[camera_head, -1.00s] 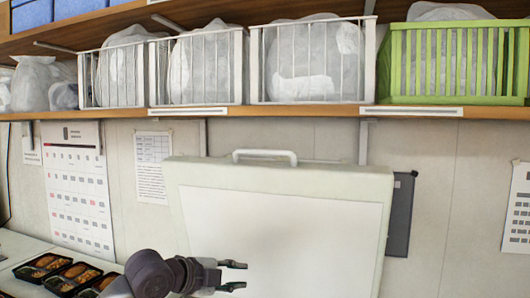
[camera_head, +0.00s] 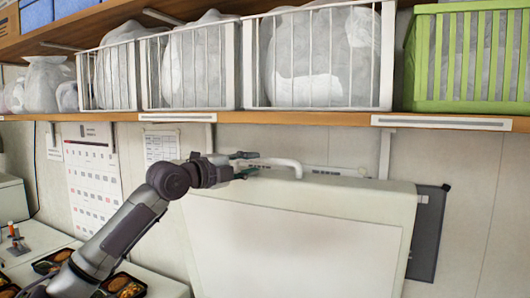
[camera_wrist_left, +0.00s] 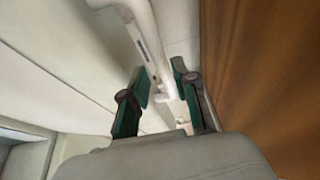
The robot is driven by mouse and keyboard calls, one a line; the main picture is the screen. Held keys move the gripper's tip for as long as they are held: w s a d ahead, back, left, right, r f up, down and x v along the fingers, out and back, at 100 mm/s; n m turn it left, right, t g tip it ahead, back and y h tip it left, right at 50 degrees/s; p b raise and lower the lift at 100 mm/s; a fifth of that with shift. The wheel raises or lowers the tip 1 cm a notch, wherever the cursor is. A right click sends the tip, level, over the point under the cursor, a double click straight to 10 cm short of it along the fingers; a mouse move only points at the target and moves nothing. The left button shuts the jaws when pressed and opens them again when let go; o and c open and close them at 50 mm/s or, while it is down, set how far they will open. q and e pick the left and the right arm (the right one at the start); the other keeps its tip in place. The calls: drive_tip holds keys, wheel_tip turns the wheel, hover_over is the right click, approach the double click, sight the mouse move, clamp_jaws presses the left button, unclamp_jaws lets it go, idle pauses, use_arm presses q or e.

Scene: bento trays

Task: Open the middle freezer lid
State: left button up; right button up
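The freezer lid (camera_head: 308,196) stands raised, nearly upright, in front of the wall, with its pale inset panel facing me. Its white bar handle (camera_head: 286,164) is on the top edge. My left gripper (camera_head: 246,163) is at the left end of this handle, its fingers apart. In the left wrist view the handle (camera_wrist_left: 148,38) runs down to the gap between the open fingers of the left gripper (camera_wrist_left: 164,84). I cannot tell whether the fingers touch it. The freezer body below the lid is out of view. My right gripper is not in view.
A wooden shelf (camera_head: 330,118) with white wire baskets (camera_head: 243,66) and a green crate (camera_head: 470,55) hangs just above the lid. Food trays (camera_head: 122,286) lie at the lower left. A dark clipboard (camera_head: 428,235) hangs right of the lid.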

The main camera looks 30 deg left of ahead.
sight(261, 160)
use_arm(q)
drive_tip(key=p+x, duration=0.1)
drive_tip(key=x, duration=0.2)
drive_tip(key=shift+w+d+r, duration=0.1)
drive_tip(key=shift+w+r, duration=0.05)
drive_tip(key=shift+w, duration=0.1)
drive_tip(key=shift+w+p, duration=0.35)
drive_tip(key=shift+p, duration=0.05)
drive_tip(key=shift+w+d, duration=0.25)
drive_tip(key=shift+w, duration=0.15)
clamp_jaws()
